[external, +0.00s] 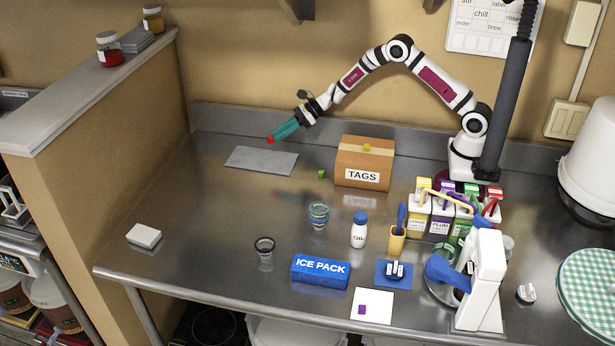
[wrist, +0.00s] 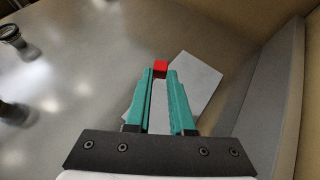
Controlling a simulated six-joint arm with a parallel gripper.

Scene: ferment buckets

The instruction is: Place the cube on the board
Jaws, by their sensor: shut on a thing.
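A small red cube (external: 270,140) is held at the tips of my gripper (external: 273,138), which has teal fingers. The red cube also shows between the fingertips in the wrist view (wrist: 160,67). My gripper is shut on it and holds it in the air, tilted downward to the left. A flat grey board (external: 262,160) lies on the steel counter toward the back left. In the wrist view the grey board (wrist: 200,82) shows behind and to the right of the fingers, partly hidden by them. The cube is apart from the board, above it.
A purple cube (external: 362,309) is on white paper. Jars, bottles and an ice pack (external: 320,271) stand farther forward. The left counter is mostly clear.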

